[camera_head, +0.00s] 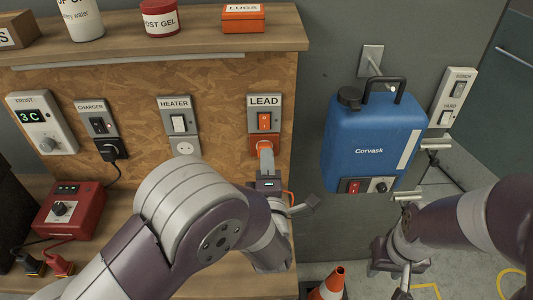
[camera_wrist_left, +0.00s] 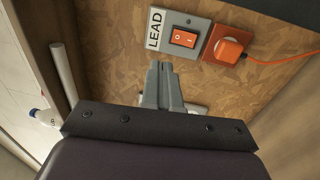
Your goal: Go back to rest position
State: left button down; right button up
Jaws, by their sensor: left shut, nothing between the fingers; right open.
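My left gripper (camera_head: 265,148) is shut and empty. In the head view it overlaps the orange socket under the LEAD switch (camera_head: 263,121). In the left wrist view its closed fingertips (camera_wrist_left: 160,66) lie below the orange LEAD switch (camera_wrist_left: 184,38) and apart from it in the picture. An orange plug (camera_wrist_left: 229,50) sits in the socket beside that switch, with its cable running off right. My right gripper (camera_head: 393,273) is open, low at the right below the blue Corvask unit (camera_head: 371,135). Its fingers are small in view and look empty.
The wooden shelf (camera_head: 150,48) holds a red tub (camera_head: 160,18) and an orange LUGS box (camera_head: 243,19). HEATER (camera_head: 179,123) and CHARGER (camera_head: 97,124) switches are on the board. A red box (camera_head: 68,209) stands at left. A traffic cone (camera_head: 331,284) is on the floor.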

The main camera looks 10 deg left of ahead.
pick_arm(q)
jog(key=s+d+f+m+g+h, duration=0.1)
jog(key=d+f+m+g+h, duration=0.35)
jog(key=f+m, duration=0.45)
jog(key=s+f+m+g+h, duration=0.2)
jog(key=s+f+m+g, duration=0.3)
jog(key=s+m+g, duration=0.25)
jog(key=s+a+r+m+g+y, duration=0.1)
jog(key=s+a+r+m+g, duration=0.1)
jog(key=a, duration=0.5)
jog(key=s+a+r+m+g+y, duration=0.1)
jog(key=s+a+m+g, duration=0.1)
jog(key=s+a, duration=0.3)
jog(key=shift+s+a+r+g+y, duration=0.25)
jog(key=shift+a+r+g+y, duration=0.15)
jog(key=shift+a+g, duration=0.65)
